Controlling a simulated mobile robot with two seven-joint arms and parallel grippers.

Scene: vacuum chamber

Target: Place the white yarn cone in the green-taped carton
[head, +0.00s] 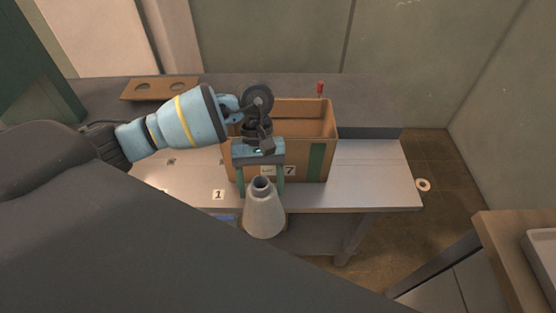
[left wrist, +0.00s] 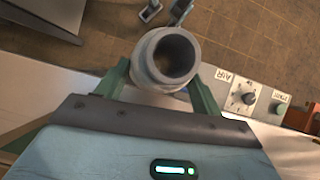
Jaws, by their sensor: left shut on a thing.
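The white yarn cone (head: 264,213) looks pale grey here and has a hollow top. My left gripper (head: 262,184) is shut on it, with the green fingers on either side near its narrow top. The left wrist view also shows the cone (left wrist: 167,57) between the fingers (left wrist: 162,84). The cone appears upright in front of the carton, near the table's front edge. The open cardboard carton (head: 301,155) stands on the table behind the gripper, with a green tape strip (head: 317,158) on its front. My left gripper hides part of its left side. My right gripper is not in view.
The grey table (head: 372,178) has bare room right of the carton. A brown board with holes (head: 160,89) lies at the back left. A number 1 label (head: 218,195) is near the front edge. A wooden bench (head: 510,250) stands at lower right.

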